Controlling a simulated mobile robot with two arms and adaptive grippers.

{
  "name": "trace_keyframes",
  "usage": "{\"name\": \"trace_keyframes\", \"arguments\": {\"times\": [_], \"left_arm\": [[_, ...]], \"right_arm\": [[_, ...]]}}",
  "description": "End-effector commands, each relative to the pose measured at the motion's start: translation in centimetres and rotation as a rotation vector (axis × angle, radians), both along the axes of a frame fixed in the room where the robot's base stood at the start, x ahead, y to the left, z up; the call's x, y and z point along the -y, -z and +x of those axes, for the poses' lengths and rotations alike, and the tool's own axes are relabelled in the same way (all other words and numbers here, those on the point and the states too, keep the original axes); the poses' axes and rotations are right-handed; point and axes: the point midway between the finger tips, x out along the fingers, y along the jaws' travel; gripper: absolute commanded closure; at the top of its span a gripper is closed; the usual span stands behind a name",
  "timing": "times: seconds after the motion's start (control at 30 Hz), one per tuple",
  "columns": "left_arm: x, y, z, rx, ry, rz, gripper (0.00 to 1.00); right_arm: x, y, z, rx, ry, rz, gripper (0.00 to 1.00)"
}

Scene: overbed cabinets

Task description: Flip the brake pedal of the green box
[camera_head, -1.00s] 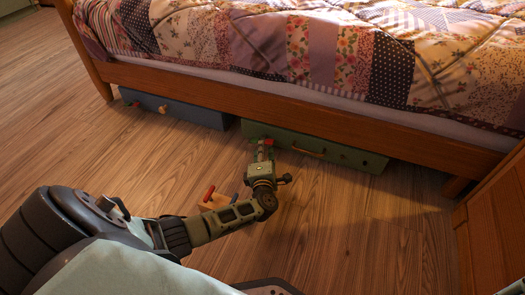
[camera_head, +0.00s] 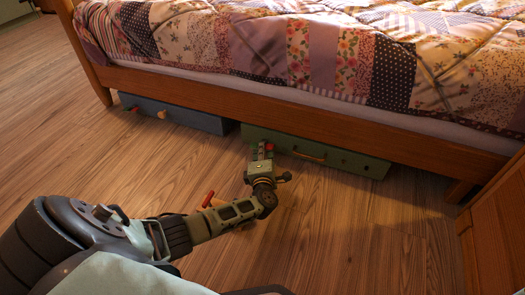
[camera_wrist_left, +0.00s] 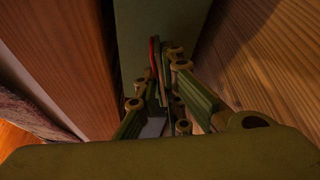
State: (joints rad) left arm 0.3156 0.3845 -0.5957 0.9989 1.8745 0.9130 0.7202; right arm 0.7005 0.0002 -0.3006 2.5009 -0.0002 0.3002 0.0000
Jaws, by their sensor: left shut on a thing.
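The green box (camera_head: 345,163) sits on the floor, partly under the bed, with a wooden handle on its front. A small red part, apparently the brake pedal (camera_head: 270,147), shows at the box's left front end. My left gripper (camera_head: 264,150) is at that end, its jaws shut on the red part. In the left wrist view the closed fingers (camera_wrist_left: 160,82) meet beside a thin red edge (camera_wrist_left: 153,56), against the dull green box (camera_wrist_left: 155,25). The fingers hide most of the pedal, so its tilt cannot be told. My right gripper is not in view.
A blue-grey box (camera_head: 178,114) with a wooden knob stands left of the green one. The wooden bed rail (camera_head: 300,113) runs low above both. An orange-red peg (camera_head: 208,198) shows behind my left forearm. A wooden panel (camera_head: 498,225) stands at right. Floor between is clear.

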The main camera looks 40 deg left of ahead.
Motion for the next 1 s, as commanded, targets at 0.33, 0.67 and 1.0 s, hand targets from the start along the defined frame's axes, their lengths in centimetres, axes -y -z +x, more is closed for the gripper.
{"name": "trace_keyframes", "arguments": {"times": [0.33, 0.67, 1.0], "left_arm": [[0.3, 0.5, -0.1, -0.024, 0.001, 0.084, 1.00], [0.2, 0.9, -0.1, -0.086, 0.001, 0.329, 1.00], [0.1, 0.8, -0.2, -0.095, 0.002, 0.359, 1.00]], "right_arm": [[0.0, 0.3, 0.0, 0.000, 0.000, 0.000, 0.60], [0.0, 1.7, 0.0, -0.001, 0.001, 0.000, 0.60], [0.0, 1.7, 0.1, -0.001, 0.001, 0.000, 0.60]]}}
